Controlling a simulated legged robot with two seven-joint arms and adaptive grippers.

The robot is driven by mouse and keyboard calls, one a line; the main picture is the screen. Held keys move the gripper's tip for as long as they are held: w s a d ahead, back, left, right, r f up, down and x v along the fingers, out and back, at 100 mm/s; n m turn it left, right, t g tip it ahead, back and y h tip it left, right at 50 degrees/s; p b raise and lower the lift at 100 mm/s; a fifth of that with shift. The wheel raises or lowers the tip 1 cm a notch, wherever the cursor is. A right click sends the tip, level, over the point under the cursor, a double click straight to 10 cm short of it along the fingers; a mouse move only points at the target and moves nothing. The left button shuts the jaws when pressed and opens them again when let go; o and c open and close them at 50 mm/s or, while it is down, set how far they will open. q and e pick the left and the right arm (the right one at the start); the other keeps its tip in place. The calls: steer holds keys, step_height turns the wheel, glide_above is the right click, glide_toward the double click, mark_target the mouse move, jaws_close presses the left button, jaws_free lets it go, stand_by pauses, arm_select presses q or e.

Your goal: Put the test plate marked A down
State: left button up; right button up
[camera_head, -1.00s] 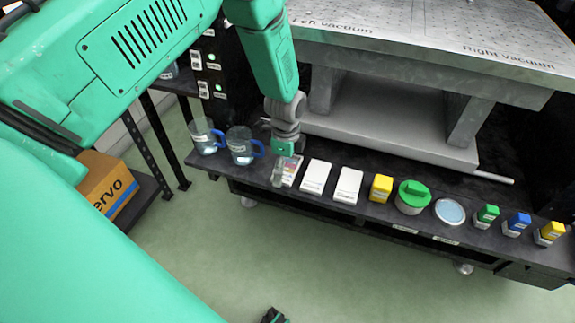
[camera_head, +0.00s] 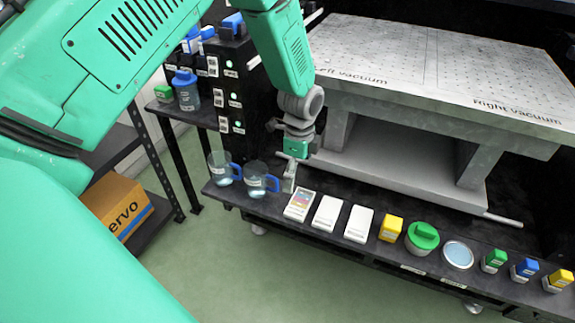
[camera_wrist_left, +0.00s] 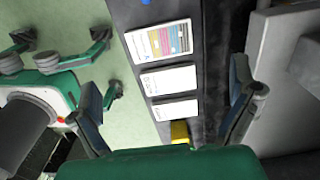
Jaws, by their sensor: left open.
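A white plate with coloured printed bands (camera_head: 300,204) lies flat on the dark bench ledge, at the left end of a row. It also shows in the left wrist view (camera_wrist_left: 158,42). Two plain white plates (camera_head: 327,213) (camera_head: 357,223) lie to its right. Their small markings are unreadable, so I cannot tell which plate is marked A. My left gripper (camera_head: 290,178) is above the ledge behind the banded plate, apart from it. Its fingers (camera_wrist_left: 168,112) are spread and empty in the left wrist view. My right gripper is not identifiable.
Two clear mugs with blue handles (camera_head: 223,168) (camera_head: 258,180) stand left of the plates. A yellow block (camera_head: 391,228), a green-lidded jar (camera_head: 422,238), a round dish (camera_head: 458,254) and small bottles (camera_head: 494,260) stand to the right. The heavy grey table (camera_head: 440,95) rises behind.

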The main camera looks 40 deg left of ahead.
arm_select(q)
steer(key=s+d+f+n, duration=0.3)
steer(key=s+f+n, duration=0.3)
steer(key=s+f, duration=0.45)
steer(key=s+d+n, duration=0.1)
steer(key=s+n, duration=0.7)
steer(key=s, duration=1.1)
steer(key=shift+s+n+t, duration=0.25)
steer(key=shift+n+t, duration=0.05)
steer(key=shift+n, duration=0.1)
steer(key=shift+r, duration=0.1)
step_height(320, 180, up, 5)
steer(key=p, duration=0.5)
steer(key=shift+w+d+r, duration=0.1)
steer(key=shift+r, duration=0.05)
